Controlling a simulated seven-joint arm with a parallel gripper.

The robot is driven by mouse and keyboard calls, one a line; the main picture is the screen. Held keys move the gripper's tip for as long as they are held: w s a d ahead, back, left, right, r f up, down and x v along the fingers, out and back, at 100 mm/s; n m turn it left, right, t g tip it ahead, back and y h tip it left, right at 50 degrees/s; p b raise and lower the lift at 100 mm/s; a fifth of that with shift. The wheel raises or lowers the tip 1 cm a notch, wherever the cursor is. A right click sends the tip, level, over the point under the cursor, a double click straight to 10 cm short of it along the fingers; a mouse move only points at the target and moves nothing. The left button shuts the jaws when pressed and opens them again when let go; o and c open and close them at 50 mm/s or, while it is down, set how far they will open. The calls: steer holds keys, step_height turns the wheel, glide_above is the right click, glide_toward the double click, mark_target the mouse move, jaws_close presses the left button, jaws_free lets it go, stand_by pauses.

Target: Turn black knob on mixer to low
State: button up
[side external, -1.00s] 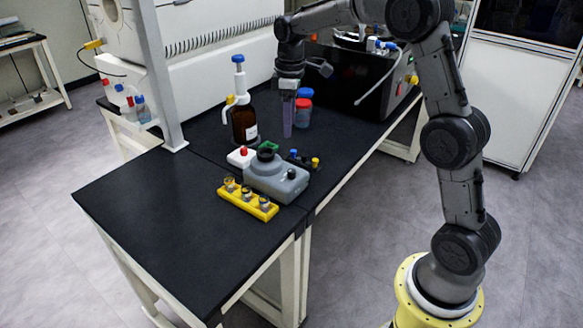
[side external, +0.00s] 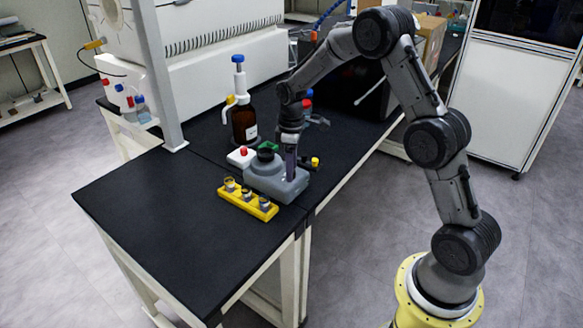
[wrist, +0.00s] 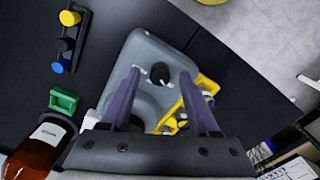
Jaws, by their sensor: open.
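The grey mixer (side external: 266,178) stands on the black bench, with a dark round cup (side external: 265,155) on top. Its black knob (wrist: 160,73) shows in the wrist view on the mixer's (wrist: 142,48) face, with white marks beside it. My gripper (side external: 290,178) points down at the right part of the mixer in the side view, and its fingers hide the knob there. In the wrist view my gripper (wrist: 160,72) is open, with one finger on each side of the knob. I cannot tell whether either finger touches it.
A yellow rack with vials (side external: 248,201) lies in front of the mixer. A brown bottle (side external: 244,125), a white block with a red knob (side external: 242,156) and a green piece (wrist: 63,100) stand close by. The bench's front left is clear.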

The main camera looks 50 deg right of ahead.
steer(key=shift+f, duration=0.3)
jaws_close()
stand_by(0.5)
steer(key=m, duration=0.5)
steer(key=shift+m, duration=0.4)
steer(key=m, duration=0.5)
steer(key=shift+r+m, duration=0.1)
steer(key=shift+m, duration=0.3)
